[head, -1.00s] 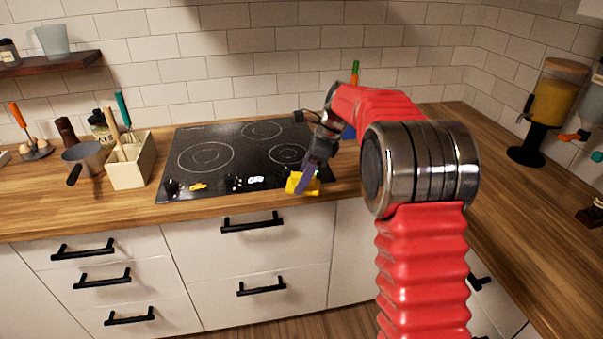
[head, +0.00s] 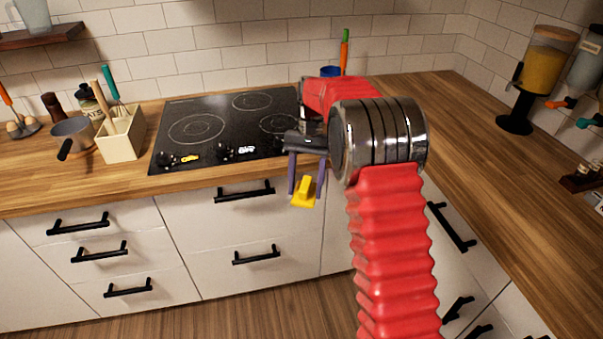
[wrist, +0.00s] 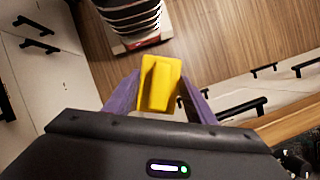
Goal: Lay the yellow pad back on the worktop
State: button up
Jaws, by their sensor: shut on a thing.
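The yellow pad (head: 304,192) hangs from my gripper (head: 307,178) in front of the drawer fronts, off the worktop's front edge. In the wrist view the yellow pad (wrist: 159,84) sits between the two purple fingers of my gripper (wrist: 158,92), which are shut on its raised middle part. The wooden worktop (head: 205,180) runs along the wall and turns forward along the right side. The bare worktop right of the hob is partly hidden by my arm.
The black hob (head: 205,128) is set into the worktop. A cream utensil box (head: 122,140) and a grey saucepan (head: 73,132) stand to its left. A drink dispenser (head: 540,70) stands at the back right. The right-hand worktop has wide clear room.

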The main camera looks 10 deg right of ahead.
aim_at(306, 199)
jog(key=s+f+n, duration=0.1)
jog(key=s+f+n+h, duration=0.1)
jog(key=n, duration=0.1)
jog(key=s+f+n+h, duration=0.1)
jog(key=f+n, duration=0.1)
jog(key=shift+s+a, duration=0.1)
jog(key=shift+a, duration=0.15)
